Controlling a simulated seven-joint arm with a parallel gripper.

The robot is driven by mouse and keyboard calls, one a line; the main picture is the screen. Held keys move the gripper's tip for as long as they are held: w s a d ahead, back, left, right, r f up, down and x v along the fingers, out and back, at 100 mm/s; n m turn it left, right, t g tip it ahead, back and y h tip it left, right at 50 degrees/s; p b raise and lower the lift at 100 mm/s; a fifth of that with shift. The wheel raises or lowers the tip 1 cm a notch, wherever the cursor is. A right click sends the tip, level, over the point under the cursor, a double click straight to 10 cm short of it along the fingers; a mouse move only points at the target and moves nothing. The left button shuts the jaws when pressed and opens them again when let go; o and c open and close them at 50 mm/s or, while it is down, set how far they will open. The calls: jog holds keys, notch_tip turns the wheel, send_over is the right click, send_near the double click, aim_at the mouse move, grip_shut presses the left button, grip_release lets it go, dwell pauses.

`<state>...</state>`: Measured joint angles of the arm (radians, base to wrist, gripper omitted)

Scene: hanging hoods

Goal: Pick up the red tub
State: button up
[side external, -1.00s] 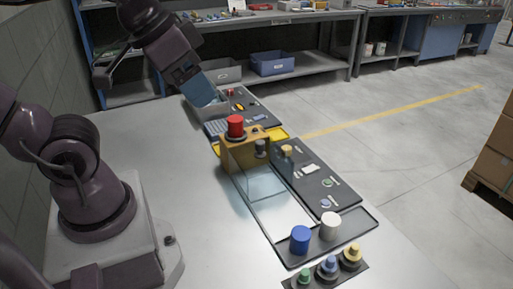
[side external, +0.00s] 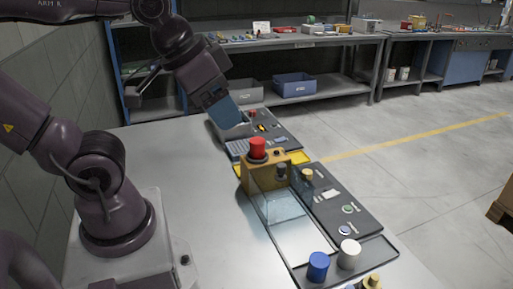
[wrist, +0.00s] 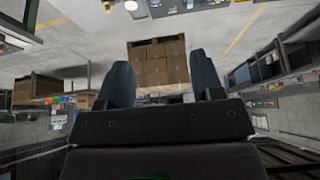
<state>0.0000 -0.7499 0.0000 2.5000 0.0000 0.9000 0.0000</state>
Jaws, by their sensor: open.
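The red tub (side external: 258,147) stands upright on the yellow block (side external: 250,182), on the back part of the table, in the side view. My gripper (side external: 224,114) hangs above and behind it, to its left in the picture, clearly apart from it. The two blue fingers also show in the wrist view (wrist: 163,85), spread apart with nothing between them. I cannot make out the red tub in the wrist view.
A clear hood (side external: 280,207) stands in front of the yellow block. A blue tub (side external: 318,267) and a white tub (side external: 349,254) stand on the dark tray nearer the camera. The table's left side is bare.

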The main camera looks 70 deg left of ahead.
jog(key=shift+o, duration=0.2)
jog(key=shift+o, duration=1.2)
jog(key=m+g, duration=0.6)
jog(key=m, duration=1)
send_over(257, 140)
notch_tip(257, 140, down, 11)
jog(key=f, duration=0.7)
jog(key=shift+s+d, duration=0.15)
jog(key=shift+s, duration=0.15)
jog(key=shift+w+f, duration=0.2)
jog(key=shift+f, duration=1.15)
jog(key=shift+w+f, duration=0.15)
jog(key=shift+f, duration=1.2)
